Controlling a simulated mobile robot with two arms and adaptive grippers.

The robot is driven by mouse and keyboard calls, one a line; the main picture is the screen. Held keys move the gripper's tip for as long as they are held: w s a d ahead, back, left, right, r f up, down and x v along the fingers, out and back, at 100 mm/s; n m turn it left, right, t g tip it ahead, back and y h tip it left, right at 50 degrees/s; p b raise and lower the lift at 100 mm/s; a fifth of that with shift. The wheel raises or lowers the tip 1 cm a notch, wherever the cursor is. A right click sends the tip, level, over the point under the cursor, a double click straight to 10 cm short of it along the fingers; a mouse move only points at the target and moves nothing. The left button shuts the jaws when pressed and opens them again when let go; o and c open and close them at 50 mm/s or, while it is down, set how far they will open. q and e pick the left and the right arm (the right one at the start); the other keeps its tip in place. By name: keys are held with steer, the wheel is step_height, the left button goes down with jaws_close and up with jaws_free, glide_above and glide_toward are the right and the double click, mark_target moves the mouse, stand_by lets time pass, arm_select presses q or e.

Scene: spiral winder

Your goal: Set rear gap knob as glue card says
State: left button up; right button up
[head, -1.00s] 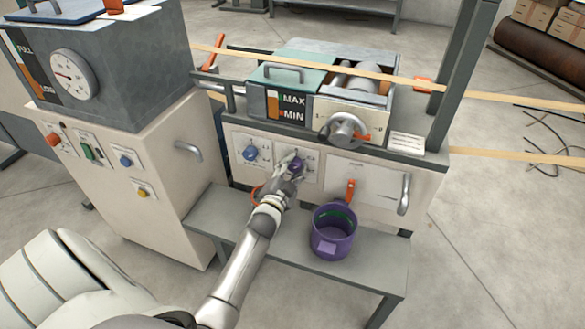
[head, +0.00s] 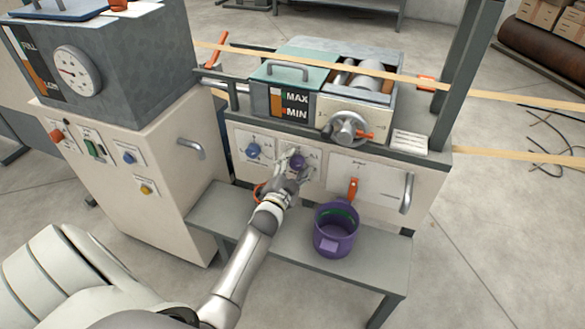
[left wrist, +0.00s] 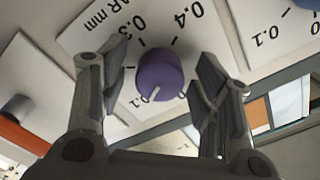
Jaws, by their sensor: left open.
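The purple knob (head: 298,161) sits on a white scale plate on the machine's front panel. In the left wrist view the purple knob (left wrist: 160,75) has a white pointer line toward the picture's bottom, and the plate ends in "AR mm", with 0.4 legible. My left gripper (head: 294,170) is in front of this knob. In the left wrist view my left gripper (left wrist: 163,88) is open, with one finger on each side of the knob and gaps between. A small white card (head: 409,142) lies on the machine's ledge; its text is too small to read. My right gripper is out of view.
A blue knob (head: 253,150) is left of the purple one. A purple pot (head: 335,230) stands on the grey bench (head: 380,268) below, under an orange-handled tap (head: 353,188). A grey handle (head: 407,194) sticks out at the right. Paper strips cross above the machine.

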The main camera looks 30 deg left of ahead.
arm_select(q)
steer(key=v, duration=1.2)
steer(key=shift+f, duration=0.15)
